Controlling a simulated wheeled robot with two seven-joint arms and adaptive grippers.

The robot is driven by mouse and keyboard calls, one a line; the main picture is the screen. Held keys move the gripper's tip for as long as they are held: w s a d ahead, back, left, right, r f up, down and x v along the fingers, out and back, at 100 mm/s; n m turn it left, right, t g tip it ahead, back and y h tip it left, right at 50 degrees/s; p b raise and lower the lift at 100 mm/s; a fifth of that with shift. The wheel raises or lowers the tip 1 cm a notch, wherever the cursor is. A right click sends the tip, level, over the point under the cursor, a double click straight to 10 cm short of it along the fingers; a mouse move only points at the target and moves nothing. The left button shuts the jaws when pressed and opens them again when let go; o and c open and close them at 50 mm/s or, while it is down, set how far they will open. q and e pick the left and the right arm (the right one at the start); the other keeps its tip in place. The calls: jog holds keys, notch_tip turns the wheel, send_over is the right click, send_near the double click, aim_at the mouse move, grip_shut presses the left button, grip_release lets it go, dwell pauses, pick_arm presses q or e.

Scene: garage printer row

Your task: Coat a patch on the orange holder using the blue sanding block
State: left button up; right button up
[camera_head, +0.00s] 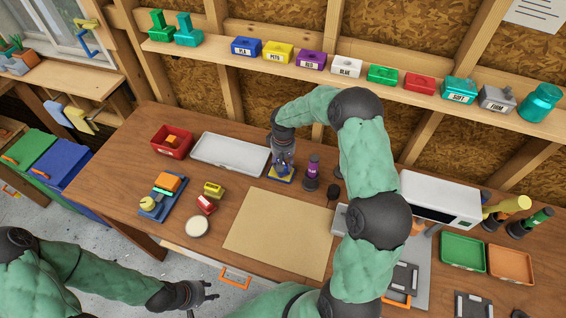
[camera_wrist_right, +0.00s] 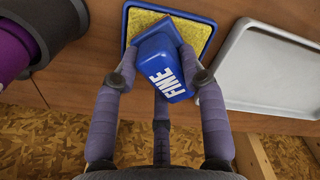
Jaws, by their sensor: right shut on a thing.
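My right gripper (camera_wrist_right: 162,66) is shut on the blue sanding block (camera_wrist_right: 155,48), marked FINE. In the head view this gripper (camera_head: 284,160) is at the back of the bench, over a small blue tray (camera_head: 272,178) with a yellow pad. The wrist view shows the block over the pad (camera_wrist_right: 204,30); I cannot tell whether they touch. An orange piece (camera_head: 172,139) sits in a red bin, and an orange block (camera_head: 169,182) lies on a blue tray at the left. I cannot tell which is the orange holder. My left gripper (camera_head: 205,296) is open and empty near the bench's front edge.
A white tray (camera_head: 229,150) stands left of the pad and a purple bottle (camera_head: 312,166) right of it. A bare tan mat (camera_head: 280,232) fills the middle. Small yellow (camera_head: 213,189) and red (camera_head: 206,204) items lie left of the mat. A white machine (camera_head: 438,197) stands right.

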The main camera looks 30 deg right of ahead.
jog(key=shift+f+b, duration=0.45)
jog(key=shift+f, duration=0.05)
dwell(1.7)
jog(key=shift+r, duration=0.15)
jog(key=shift+r+p, duration=1.95)
jog(key=shift+r, duration=1.5)
jog(key=shift+s+f, duration=0.1)
